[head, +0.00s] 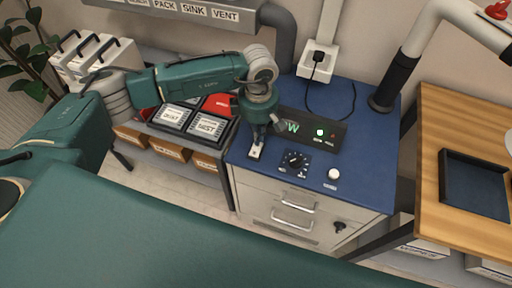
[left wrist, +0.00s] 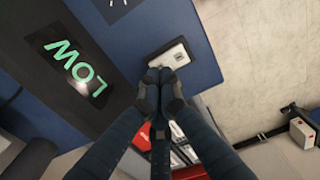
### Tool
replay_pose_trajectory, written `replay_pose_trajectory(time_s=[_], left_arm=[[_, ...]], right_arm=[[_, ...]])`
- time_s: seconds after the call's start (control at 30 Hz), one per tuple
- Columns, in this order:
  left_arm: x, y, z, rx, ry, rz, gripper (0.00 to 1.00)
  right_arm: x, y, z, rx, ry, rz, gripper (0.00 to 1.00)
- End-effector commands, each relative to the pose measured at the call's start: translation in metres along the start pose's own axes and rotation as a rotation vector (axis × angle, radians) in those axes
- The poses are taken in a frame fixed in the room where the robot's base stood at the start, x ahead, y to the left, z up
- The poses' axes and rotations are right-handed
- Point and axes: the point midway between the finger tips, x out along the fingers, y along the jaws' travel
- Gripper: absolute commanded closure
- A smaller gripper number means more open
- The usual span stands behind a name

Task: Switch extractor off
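The extractor is a cabinet with a blue top (head: 366,150) and pale drawers. Its dark panel (head: 337,134) has a lit green display, which reads LOW in the left wrist view (left wrist: 76,72), and a green light (head: 320,132). A small pale switch plate (head: 254,153) lies at the top's left edge; it also shows in the left wrist view (left wrist: 172,54). My left gripper (head: 257,139) points down at this plate, its fingertips (left wrist: 160,76) together and empty. They partly cover the plate; whether they touch it I cannot tell. My right gripper is not in view.
A dial (head: 296,160) and a round white button (head: 333,174) sit on the blue top. A black plug (head: 318,57) is in the wall socket, its cable trailing behind. A duct (head: 395,80) rises at the right. A wooden table (head: 440,130) stands right, trays (head: 208,128) left.

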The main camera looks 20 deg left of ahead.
Motion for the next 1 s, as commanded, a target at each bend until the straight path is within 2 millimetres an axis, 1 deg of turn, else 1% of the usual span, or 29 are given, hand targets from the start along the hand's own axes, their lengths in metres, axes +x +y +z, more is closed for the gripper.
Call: replay_pose_trajectory(time_s=[0.53,1.0], left_arm=[[0.0003,-0.0001,0.0,0.0,0.0,0.0,1.0],[0.007,0.0,0.0001,0.0,0.0,0.0,1.0]], right_arm=[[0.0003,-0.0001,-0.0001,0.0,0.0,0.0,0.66],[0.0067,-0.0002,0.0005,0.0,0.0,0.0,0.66]])
